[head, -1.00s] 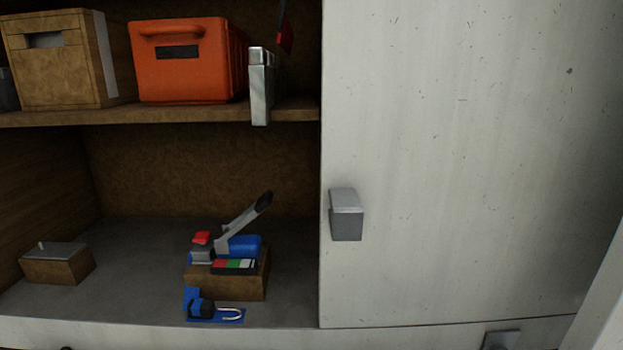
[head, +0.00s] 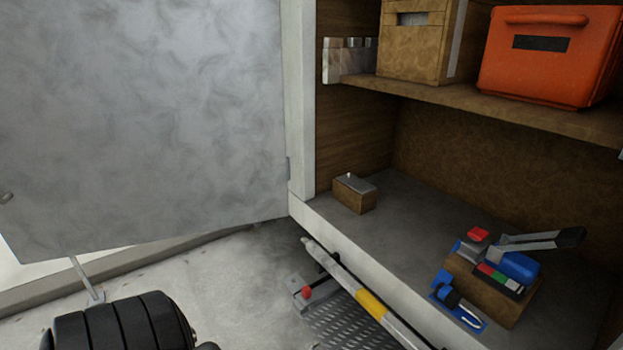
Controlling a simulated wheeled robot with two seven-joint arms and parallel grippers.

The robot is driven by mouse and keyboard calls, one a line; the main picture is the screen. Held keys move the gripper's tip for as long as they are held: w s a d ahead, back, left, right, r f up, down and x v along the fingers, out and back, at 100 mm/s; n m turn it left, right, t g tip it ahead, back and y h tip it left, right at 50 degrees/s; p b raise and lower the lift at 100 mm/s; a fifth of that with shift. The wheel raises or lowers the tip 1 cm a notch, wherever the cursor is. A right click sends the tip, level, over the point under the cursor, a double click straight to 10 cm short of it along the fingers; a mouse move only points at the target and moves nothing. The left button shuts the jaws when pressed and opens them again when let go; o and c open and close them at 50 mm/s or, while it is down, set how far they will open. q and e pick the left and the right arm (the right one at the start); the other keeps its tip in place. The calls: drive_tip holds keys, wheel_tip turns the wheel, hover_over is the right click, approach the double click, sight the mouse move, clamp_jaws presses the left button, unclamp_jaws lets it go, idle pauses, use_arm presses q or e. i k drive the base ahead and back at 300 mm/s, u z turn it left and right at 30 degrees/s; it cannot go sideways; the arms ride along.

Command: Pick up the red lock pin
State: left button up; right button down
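A small red knob (head: 306,292) sits on a grey metal bracket (head: 293,282) low outside the cabinet, by the left end of a pale bar. A second small red part (head: 477,234) sits on top of a grey-and-blue device with a raised lever (head: 540,241), inside the cabinet at the right. I cannot tell from this view which of the two red parts is the lock pin. Neither of my grippers is in view.
An open grey door (head: 150,120) fills the left. A wooden block (head: 354,196) and a blue padlock piece (head: 445,289) lie on the cabinet floor (head: 410,220). An orange case (head: 545,70) and wooden box (head: 412,50) stand on the shelf. A yellow-banded bar (head: 370,303) runs along the front.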

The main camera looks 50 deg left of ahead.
sight(306, 291)
drive_tip(key=u, duration=1.55)
drive_tip(key=k, duration=1.25)
drive_tip(key=u, duration=0.35)
drive_tip(key=i, duration=0.95)
drive_tip(key=z, duration=0.7)
drive_tip(key=i, duration=0.95)
drive_tip(key=z, duration=0.9)
